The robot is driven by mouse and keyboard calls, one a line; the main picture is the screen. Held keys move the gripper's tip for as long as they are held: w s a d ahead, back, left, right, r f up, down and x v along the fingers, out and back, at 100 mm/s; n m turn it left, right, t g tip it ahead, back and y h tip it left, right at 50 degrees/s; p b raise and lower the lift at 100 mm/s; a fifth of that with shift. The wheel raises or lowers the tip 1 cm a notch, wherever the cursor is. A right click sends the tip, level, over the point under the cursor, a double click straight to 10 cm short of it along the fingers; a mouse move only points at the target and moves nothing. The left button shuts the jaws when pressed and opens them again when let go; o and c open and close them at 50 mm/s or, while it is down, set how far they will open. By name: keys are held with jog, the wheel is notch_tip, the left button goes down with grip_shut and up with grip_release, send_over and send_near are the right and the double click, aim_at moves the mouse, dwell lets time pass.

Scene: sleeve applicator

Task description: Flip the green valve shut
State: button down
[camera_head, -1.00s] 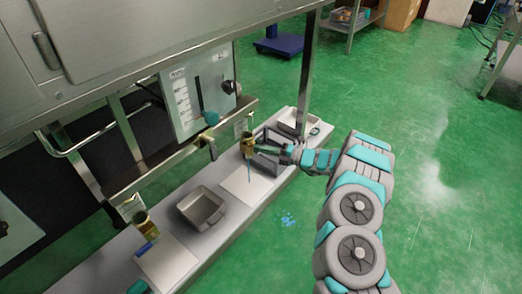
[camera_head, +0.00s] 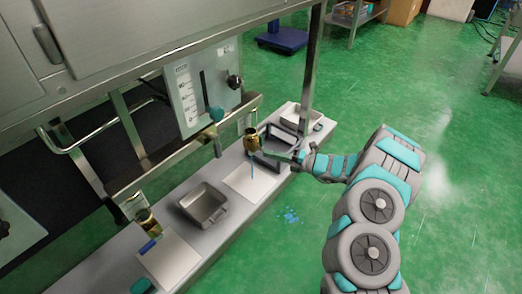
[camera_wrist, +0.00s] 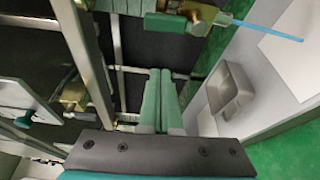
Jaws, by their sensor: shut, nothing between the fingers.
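A brass valve (camera_head: 251,141) hangs above the bench's right part in the head view. In the wrist view, the brass body (camera_wrist: 203,16) carries a green handle (camera_wrist: 165,23), lying sideways at the top edge. A thin blue stream (camera_wrist: 268,29) comes from it, and the same stream shows below the valve in the head view (camera_head: 253,168). My gripper (camera_wrist: 160,72) is shut and empty, its green fingers side by side. The fingertips lie below the handle in the wrist view; whether they touch it, I cannot tell. In the head view my gripper reaches in from the right of the valve.
A second brass valve (camera_head: 148,221) with a blue handle is at the left. A grey metal tray (camera_head: 190,210) sits on the bench. A gauge panel (camera_head: 188,118) and a metal rail (camera_head: 165,172) stand close behind. Blue spots (camera_head: 291,215) lie on the green floor, which is open at right.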

jog(key=v, duration=0.5)
jog(key=shift+d, duration=0.1)
dwell(0.3)
